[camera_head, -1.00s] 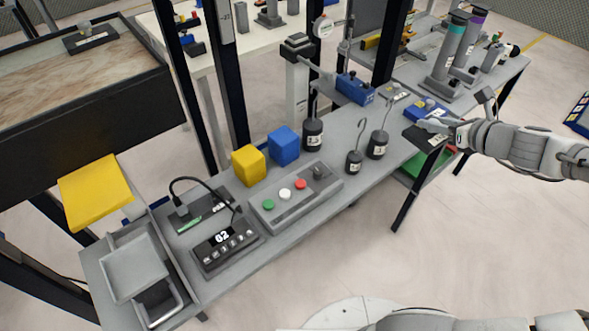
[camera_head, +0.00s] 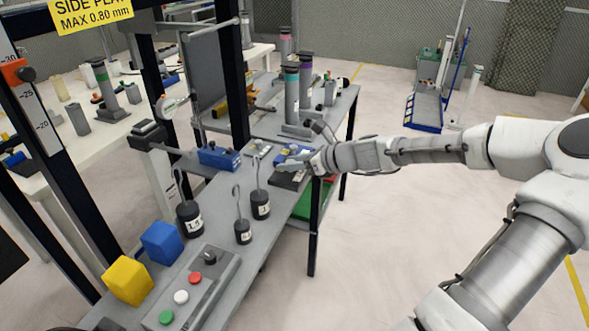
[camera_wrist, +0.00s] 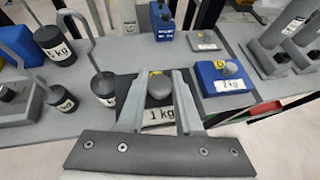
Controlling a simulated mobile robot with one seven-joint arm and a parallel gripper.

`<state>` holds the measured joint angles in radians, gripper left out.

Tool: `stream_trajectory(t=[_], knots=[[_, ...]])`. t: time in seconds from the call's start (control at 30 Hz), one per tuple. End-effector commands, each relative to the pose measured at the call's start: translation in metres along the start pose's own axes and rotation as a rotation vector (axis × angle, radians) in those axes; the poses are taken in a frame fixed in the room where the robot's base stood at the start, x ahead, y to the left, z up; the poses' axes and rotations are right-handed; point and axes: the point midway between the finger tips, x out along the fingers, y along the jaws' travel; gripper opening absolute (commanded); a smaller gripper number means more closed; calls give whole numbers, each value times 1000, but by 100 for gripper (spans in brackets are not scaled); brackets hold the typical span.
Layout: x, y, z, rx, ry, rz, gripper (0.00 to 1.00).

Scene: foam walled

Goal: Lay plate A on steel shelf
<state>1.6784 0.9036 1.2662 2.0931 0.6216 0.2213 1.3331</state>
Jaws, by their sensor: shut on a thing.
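My gripper (camera_head: 303,165) is at the far right part of the long grey bench. In the wrist view my gripper's fingers (camera_wrist: 159,88) are closed around the round grey knob of a dark plate (camera_wrist: 158,103) labelled "1 kg". The plate also shows under the gripper in the head view (camera_head: 288,180). I see no letter on it, so I cannot confirm it is plate A. I cannot tell whether it touches the bench. The grey bench top (camera_head: 222,208) looks like metal; no surface is marked as the steel shelf.
Beside the plate are a blue 2 kg plate (camera_wrist: 225,80) and a pale plate (camera_wrist: 204,43). Hooked weights (camera_head: 190,218) stand to the left. A blue block (camera_head: 162,243), yellow block (camera_head: 128,280) and button box (camera_head: 192,290) are nearer. Tall cylinders (camera_head: 292,95) stand behind.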

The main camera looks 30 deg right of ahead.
Motion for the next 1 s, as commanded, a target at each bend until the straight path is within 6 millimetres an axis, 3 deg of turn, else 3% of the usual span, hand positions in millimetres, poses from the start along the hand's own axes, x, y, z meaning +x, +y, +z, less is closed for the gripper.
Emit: stream_trajectory(t=[0.2, 0.4, 0.67, 1.0], knots=[[44, -6, -2, -3, -4, 3, 0], [75, -12, -2, -3, -4, 1, 0], [88, -15, -4, 0, -3, -1, 0], [106, -14, -38, 0, -3, 1, 0]])
